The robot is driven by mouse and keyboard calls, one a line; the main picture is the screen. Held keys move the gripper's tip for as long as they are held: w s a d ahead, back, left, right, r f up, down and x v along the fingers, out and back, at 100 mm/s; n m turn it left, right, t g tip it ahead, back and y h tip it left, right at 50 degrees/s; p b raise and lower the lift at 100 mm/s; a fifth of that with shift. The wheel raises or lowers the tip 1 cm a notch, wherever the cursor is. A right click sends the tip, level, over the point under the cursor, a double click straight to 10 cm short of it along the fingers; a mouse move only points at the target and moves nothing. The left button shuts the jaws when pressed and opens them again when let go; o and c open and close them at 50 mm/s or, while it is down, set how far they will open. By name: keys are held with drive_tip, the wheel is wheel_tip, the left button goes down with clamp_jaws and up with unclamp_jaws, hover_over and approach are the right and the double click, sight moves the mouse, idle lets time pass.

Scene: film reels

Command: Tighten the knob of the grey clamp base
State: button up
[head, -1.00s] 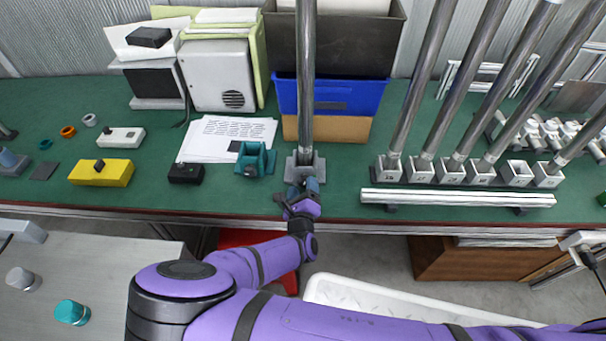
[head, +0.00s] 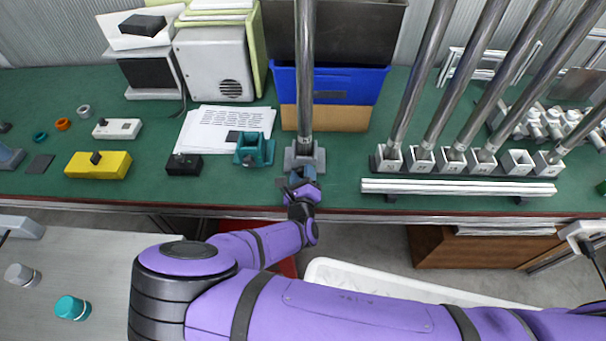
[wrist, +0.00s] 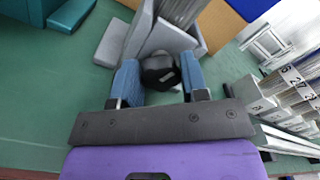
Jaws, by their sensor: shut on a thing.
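The grey clamp base (head: 319,158) stands on the green bench near its front edge, with an upright metal pole (head: 305,70) in it. In the wrist view the clamp base (wrist: 117,40) is at the upper middle, and its black knob (wrist: 160,70) faces me. My gripper (head: 301,180) is in front of the base, low over the bench edge. In the wrist view its two blue fingers (wrist: 158,82) are on either side of the knob and shut on it. The head view hides the knob behind my gripper.
A teal clamp base (head: 254,150) stands just left of the grey one. To the right are a row of numbered sockets (head: 454,160) with leaning poles and a white bar (head: 458,188). A blue bin (head: 345,88) stands behind the pole.

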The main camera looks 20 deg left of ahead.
drive_tip(key=m, duration=0.4)
drive_tip(key=shift+d, duration=0.1)
drive_tip(key=m, duration=0.8)
drive_tip(key=shift+d+m, duration=0.1)
drive_tip(key=shift+m, duration=1.3)
drive_tip(key=shift+f, duration=0.1)
drive_tip(key=o, duration=0.9)
